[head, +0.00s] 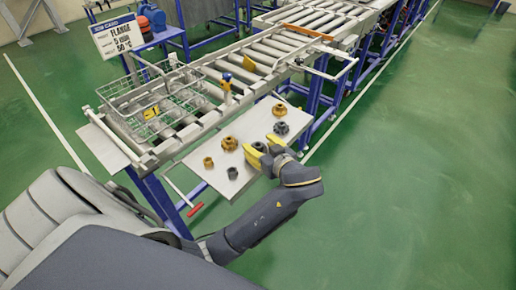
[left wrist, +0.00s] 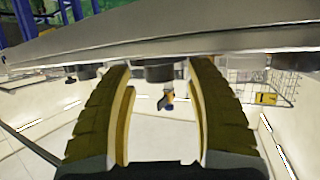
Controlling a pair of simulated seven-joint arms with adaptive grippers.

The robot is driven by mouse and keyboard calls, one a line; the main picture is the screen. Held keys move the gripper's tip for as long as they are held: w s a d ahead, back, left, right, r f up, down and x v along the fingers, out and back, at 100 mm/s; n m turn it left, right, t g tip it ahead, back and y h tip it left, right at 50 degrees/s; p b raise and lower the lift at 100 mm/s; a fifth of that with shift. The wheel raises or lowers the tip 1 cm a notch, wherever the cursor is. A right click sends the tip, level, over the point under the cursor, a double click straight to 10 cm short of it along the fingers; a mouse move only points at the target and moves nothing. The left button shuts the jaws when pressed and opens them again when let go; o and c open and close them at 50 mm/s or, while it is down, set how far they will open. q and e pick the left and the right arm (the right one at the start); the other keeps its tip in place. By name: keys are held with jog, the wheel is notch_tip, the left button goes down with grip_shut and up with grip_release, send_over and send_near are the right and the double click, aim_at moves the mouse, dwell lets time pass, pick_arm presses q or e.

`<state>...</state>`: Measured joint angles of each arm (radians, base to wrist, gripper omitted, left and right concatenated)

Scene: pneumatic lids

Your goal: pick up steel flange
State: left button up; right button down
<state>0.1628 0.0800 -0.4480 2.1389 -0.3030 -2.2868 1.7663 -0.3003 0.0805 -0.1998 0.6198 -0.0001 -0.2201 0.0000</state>
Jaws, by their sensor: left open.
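Several flanges, dark grey steel and brass coloured, sit on a pale metal plate (head: 215,172) in the head view. One steel flange (head: 260,146) is at my left gripper (head: 265,149), partly hidden by its yellow fingers. Another steel flange (head: 281,128) sits just beyond, and a third (head: 232,173) lies nearer the front left. The left gripper is open. In the left wrist view a dark flange (left wrist: 159,71) shows between the spread fingertips (left wrist: 159,82), with gaps at both sides; I cannot tell its distance from them. My right gripper is not in view.
A wire basket (head: 150,98) sits on the roller conveyor (head: 245,75) behind the plate. Green floor is clear at right.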

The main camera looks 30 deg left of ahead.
pick_arm(q)
grip_shut()
dwell(0.6)
